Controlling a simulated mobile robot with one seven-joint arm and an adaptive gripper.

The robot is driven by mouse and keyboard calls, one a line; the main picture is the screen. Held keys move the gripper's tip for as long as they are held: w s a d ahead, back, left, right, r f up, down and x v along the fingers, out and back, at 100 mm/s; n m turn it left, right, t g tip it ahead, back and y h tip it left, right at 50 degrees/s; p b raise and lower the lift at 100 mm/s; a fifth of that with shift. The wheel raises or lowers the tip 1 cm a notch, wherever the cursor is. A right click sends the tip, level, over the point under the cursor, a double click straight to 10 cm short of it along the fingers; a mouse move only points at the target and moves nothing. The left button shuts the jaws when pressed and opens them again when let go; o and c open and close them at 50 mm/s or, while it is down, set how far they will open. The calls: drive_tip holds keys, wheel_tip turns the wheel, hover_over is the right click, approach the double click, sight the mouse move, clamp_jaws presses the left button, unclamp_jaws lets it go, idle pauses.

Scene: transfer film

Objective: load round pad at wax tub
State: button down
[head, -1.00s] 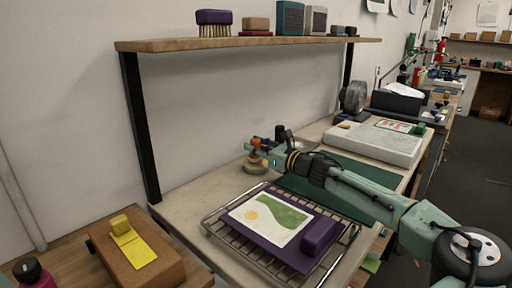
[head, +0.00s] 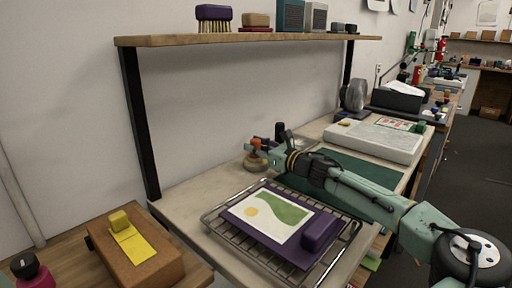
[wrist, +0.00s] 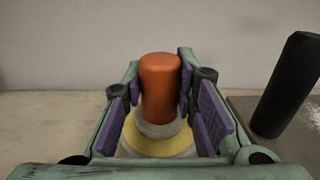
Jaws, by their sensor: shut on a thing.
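My gripper (wrist: 160,100) is shut on the orange handle (wrist: 160,82) of the round pad, one purple finger pad on each side. The handle stands upright. A pale round disc (wrist: 152,130) shows below the handle, just above or on a yellow round surface (wrist: 150,146), which looks like the wax in the tub. I cannot tell whether pad and wax touch. In the head view, my gripper (head: 260,147) is at the back of the worktop, over the wax tub (head: 254,162), which my arm partly hides.
A dark upright cylinder (wrist: 286,85) stands close on the right. A wire rack (head: 213,220) holds a purple board with a printed sheet (head: 266,216) and a purple block (head: 320,234). A green mat (head: 372,168) lies under my arm. A shelf (head: 250,40) runs above.

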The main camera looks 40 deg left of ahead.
sight(256, 140)
idle(0.5)
drive_tip(key=shift+r+p, duration=2)
drive_tip(key=shift+r, duration=1.5)
